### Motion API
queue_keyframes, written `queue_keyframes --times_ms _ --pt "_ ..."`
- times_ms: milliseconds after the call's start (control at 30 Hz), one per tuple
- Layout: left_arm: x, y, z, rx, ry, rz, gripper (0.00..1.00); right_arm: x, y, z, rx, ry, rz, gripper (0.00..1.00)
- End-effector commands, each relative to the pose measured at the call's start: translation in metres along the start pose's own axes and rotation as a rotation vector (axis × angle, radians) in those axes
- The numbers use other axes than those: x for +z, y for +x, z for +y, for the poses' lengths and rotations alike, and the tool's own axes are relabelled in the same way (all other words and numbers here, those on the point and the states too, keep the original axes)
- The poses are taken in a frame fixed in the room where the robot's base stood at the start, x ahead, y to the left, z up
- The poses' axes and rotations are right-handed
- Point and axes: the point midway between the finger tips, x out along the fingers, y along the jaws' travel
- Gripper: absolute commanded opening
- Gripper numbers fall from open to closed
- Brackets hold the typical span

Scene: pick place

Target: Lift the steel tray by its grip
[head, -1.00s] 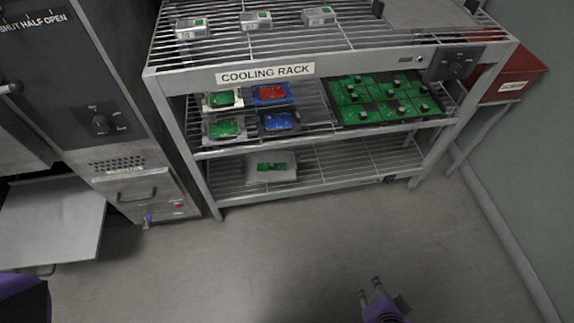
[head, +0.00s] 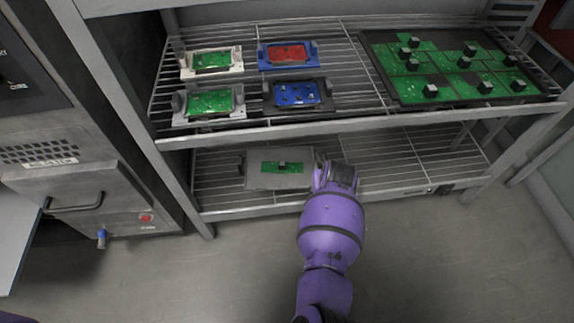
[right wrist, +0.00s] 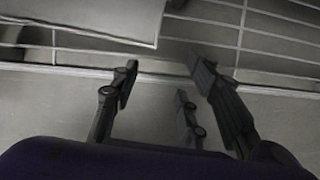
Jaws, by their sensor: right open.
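The steel tray (head: 265,183) is a flat grey plate on the lower shelf of the rack, with a small green board (head: 270,167) on it. Small dark parts stand at its left and right ends; I cannot tell which is the grip. My right gripper (head: 335,172) is at the tray's right end, at the shelf's front, its fingertips mostly hidden by the wrist. In the right wrist view, this gripper (right wrist: 164,72) is open with nothing between its fingers. The tray's edge (right wrist: 95,18) shows at upper left, apart from the fingers. My left gripper is out of view.
The upper shelf, close above the tray, holds several small board holders (head: 290,55) and a large black tray of green boards (head: 395,92). The lower shelf (head: 400,165) is clear to the right. A cabinet with a handle (head: 75,203) stands left of the rack.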

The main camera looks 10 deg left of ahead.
Motion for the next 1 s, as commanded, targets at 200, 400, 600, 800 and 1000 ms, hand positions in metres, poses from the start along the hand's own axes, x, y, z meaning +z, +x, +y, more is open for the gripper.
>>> queue_keyframes --times_ms 200,400,600,800,1000 --pt "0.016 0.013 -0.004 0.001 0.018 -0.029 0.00 0.036 0.017 0.001 0.001 0.010 -0.002 0.41" --pt "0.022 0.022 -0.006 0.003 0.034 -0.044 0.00 0.060 0.026 0.000 0.001 0.011 -0.001 0.41" --pt "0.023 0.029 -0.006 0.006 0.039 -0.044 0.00 0.075 0.031 0.000 0.000 0.010 -0.003 0.41" --pt "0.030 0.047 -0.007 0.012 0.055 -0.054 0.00 0.106 0.046 -0.001 0.000 0.009 -0.001 0.41" --pt "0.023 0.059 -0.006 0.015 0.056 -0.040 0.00 0.111 0.057 -0.001 0.000 0.010 -0.001 0.41"
